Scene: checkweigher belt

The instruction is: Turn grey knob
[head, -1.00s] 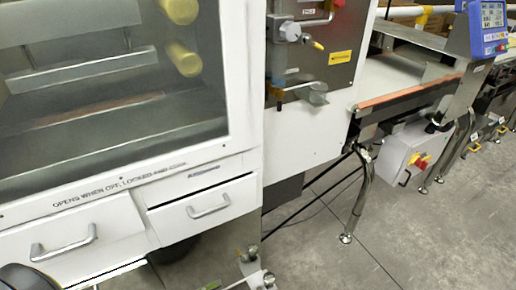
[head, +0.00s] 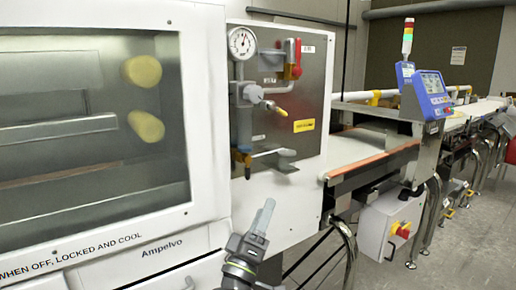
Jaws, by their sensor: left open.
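A light grey knob-like part (head: 253,94) sits on the vertical pipe of the steel valve panel (head: 310,85). A short lever with a yellow tip (head: 281,112) sticks out to its right. Lower on the panel is another grey rounded part (head: 287,164) at the end of a short pipe; I cannot tell if it turns. My left gripper (head: 265,213) is open and empty, pointing up in front of the white cabinet, below the panel and apart from it. My right gripper is not in view.
A round gauge (head: 242,42) and a red valve handle (head: 297,60) are on the same panel. A windowed white oven-like cabinet (head: 208,110) stands at left. The conveyor (head: 360,155), blue screen (head: 427,95) and switch box (head: 390,226) are at right. Floor is free at lower right.

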